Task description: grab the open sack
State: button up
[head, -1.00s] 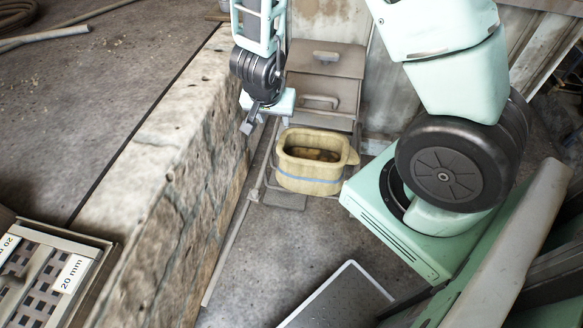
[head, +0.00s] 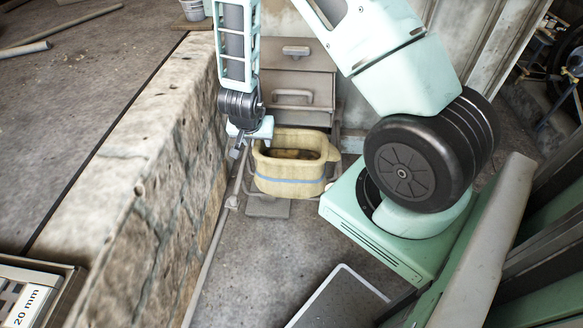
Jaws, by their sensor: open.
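The open sack (head: 290,178) is a tan, box-shaped bag with a blue stripe around it and an open top with brownish contents inside. It sits in front of a grey drawer unit, right of the stone wall. My gripper (head: 236,150) hangs pointing down just left of the sack's upper left rim, close to it. Its jaws are open, with nothing seen between them. The picture does not show clearly whether a finger touches the rim.
A stone wall (head: 130,200) runs along the left, close to my gripper. The grey drawer unit (head: 297,70) stands behind the sack. A dark flat panel (head: 340,298) lies on the floor in front. A tray with a 20 mm label (head: 28,300) is at the lower left.

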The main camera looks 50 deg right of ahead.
aim_at(257, 142)
jog(key=shift+x, duration=1.5)
grip_shut()
jog(key=shift+r, duration=0.1)
